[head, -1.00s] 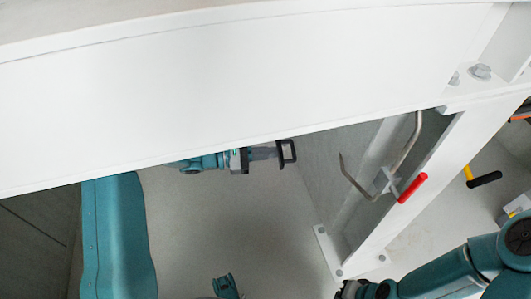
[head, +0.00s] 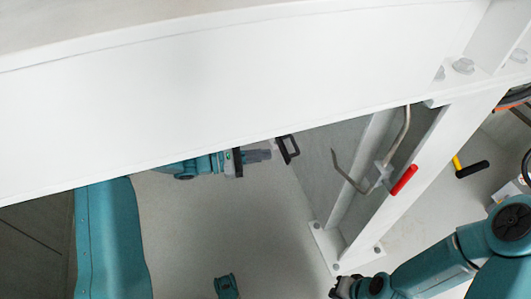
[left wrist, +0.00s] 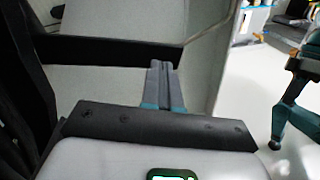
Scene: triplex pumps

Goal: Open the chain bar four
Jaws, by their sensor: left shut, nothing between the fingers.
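A bent grey metal bar (head: 347,173) with a red grip (head: 404,180) is mounted at a white post under the large white beam. It looks like the chain bar, but no number shows. Its pointed free end aims up and left. My left gripper (head: 288,149) is shut and empty, left of that end, with a gap between them. Its black fingers also show in the left wrist view (left wrist: 110,52). My right gripper (head: 345,288) is low in the head view by the post's foot; its fingers are too small and partly cut off to judge.
The white beam (head: 220,95) crosses the head view just above my left gripper and hides part of that arm. The white post (head: 425,180) stands right of the bar, bolted to the floor. A black handle with a yellow end (head: 472,169) is farther right. Floor below is open.

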